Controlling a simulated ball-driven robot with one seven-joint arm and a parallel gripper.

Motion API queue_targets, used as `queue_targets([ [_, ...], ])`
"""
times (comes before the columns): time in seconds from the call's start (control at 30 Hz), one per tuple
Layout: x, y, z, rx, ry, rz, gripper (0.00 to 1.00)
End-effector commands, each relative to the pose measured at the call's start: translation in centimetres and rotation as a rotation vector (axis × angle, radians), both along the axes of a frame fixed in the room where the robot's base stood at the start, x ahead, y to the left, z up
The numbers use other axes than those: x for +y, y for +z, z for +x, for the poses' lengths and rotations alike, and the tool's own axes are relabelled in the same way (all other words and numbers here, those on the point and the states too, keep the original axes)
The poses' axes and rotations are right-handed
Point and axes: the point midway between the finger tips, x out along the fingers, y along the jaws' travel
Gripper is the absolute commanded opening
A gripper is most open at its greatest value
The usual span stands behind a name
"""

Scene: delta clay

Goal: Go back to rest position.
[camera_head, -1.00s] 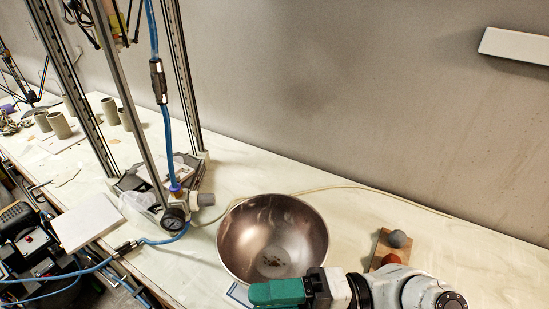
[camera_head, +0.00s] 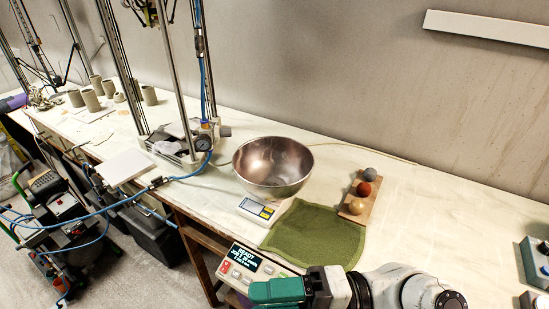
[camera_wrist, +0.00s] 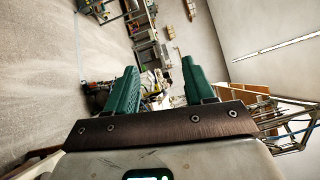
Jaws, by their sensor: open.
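My gripper (camera_wrist: 161,85) is open and empty in the wrist view, its two green fingers apart with the room's background showing between them. In the head view my gripper (camera_head: 278,291) shows at the bottom centre, in front of the table's near edge, with its green finger pointing left. It is clear of the bowl and the balls.
A metal bowl (camera_head: 272,163) stands on the table by a small scale (camera_head: 257,211). A green cloth (camera_head: 315,236) lies in front. A wooden board (camera_head: 371,208) holds a grey ball (camera_head: 370,174), a red ball (camera_head: 364,189) and a tan ball (camera_head: 358,206). A control box (camera_head: 252,264) sits near the edge.

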Motion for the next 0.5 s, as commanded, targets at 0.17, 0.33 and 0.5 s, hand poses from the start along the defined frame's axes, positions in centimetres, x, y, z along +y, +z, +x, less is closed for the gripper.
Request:
queue_targets([
  [0.17, -0.3, -1.7, 0.2, -0.014, -0.038, -0.053, 0.53],
  [0.33, -0.9, -3.9, 0.4, -0.034, -0.083, -0.123, 0.53],
  [0.5, -2.0, -6.9, 0.4, -0.06, -0.139, -0.229, 0.53],
])
